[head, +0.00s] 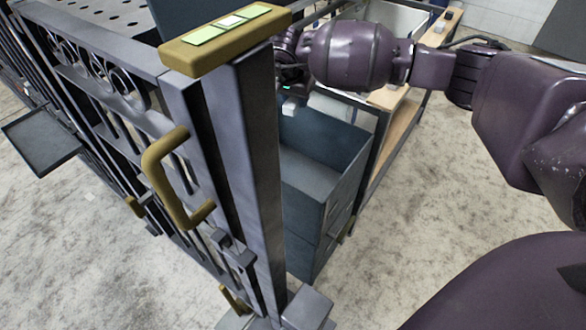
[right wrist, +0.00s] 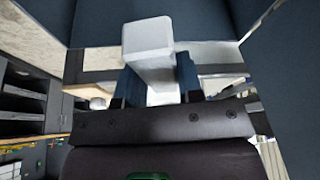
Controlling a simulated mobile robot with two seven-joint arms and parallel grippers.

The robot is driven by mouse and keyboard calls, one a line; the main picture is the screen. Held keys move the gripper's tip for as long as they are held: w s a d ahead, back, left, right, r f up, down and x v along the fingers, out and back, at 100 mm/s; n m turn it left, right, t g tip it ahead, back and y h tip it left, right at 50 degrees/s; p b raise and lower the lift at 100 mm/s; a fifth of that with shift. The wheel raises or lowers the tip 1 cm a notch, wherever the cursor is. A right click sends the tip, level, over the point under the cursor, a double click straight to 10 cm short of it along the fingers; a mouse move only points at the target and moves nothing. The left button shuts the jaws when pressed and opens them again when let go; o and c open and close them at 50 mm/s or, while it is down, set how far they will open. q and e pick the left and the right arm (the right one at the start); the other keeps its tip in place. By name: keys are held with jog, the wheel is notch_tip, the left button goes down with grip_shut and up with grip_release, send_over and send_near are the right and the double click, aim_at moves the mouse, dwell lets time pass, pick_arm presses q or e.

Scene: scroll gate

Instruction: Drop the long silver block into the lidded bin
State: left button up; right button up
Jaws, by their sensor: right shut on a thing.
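My right gripper (right wrist: 158,88) is shut on the silver block (right wrist: 148,42), which sticks out beyond the fingers in the right wrist view. In the head view the gripper is mostly hidden behind the gate post, and a small pale end of the block (head: 289,108) shows below my right wrist. It is above a dark blue-grey bin (head: 309,211) whose top is open. I cannot tell whether the block touches the bin. My left gripper is not in view.
A dark metal gate (head: 230,150) with a brass handle (head: 163,180) stands close in front, its post hiding part of the bin. A wood-edged frame (head: 397,130) stands behind the bin. A dark tray (head: 42,137) juts out at the left. Floor is clear at the right.

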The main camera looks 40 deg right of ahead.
notch_tip(320, 180, down, 4)
jog(key=shift+r+b, duration=0.2)
jog(key=shift+b, duration=0.35)
jog(key=shift+f, duration=0.4)
jog(key=o, duration=0.9)
jog(key=shift+c, duration=0.2)
jog(key=shift+o, duration=1.3)
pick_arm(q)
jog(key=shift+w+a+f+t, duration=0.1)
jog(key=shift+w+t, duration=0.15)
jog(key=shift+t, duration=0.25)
